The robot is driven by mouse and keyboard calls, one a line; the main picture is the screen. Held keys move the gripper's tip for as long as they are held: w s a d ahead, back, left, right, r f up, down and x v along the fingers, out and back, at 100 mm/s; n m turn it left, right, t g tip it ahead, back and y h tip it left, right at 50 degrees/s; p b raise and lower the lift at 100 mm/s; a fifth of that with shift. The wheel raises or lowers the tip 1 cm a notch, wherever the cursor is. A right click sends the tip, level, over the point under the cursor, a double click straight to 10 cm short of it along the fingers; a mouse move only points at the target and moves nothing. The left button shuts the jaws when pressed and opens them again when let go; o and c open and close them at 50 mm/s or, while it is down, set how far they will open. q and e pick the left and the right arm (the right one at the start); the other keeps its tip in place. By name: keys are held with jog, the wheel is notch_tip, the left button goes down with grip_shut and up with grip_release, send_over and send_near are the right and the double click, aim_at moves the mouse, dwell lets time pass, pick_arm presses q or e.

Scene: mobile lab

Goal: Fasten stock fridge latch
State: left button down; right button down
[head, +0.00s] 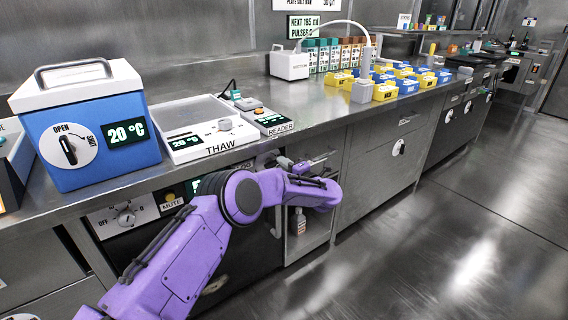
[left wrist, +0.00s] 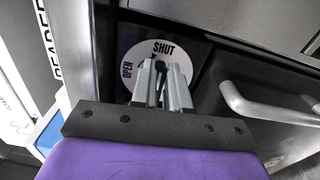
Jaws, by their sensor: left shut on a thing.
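The stock fridge latch shows in the left wrist view as a round white dial (left wrist: 138,58) marked OPEN and SHUT on a dark plate. Its dark handle (left wrist: 160,68) sits between the fingers of my left gripper (left wrist: 160,88), with its tip close to the word SHUT. The gripper is shut on this handle, and the fingers hide its lower part. In the head view my left gripper (head: 300,165) is at the cabinet front below the counter, and my arm hides much of the fridge front. My right gripper is not in view.
A curved metal door handle (left wrist: 265,108) stands out right of the dial in the left wrist view. The counter edge (head: 330,122) runs above the gripper. A thaw unit (head: 205,128), a reader (head: 262,117) and a blue box (head: 85,130) stand on the counter. Floor at right is clear.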

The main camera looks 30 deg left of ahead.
pick_arm(q)
jog(key=shift+f+m, duration=0.2)
jog(key=shift+m, duration=0.3)
jog(key=c, duration=1.1)
grip_release()
jog(key=shift+r, duration=0.1)
jog(key=p+v, duration=0.1)
jog(key=v, duration=0.9)
jog(key=shift+s+d, duration=0.15)
jog(key=shift+d, duration=0.1)
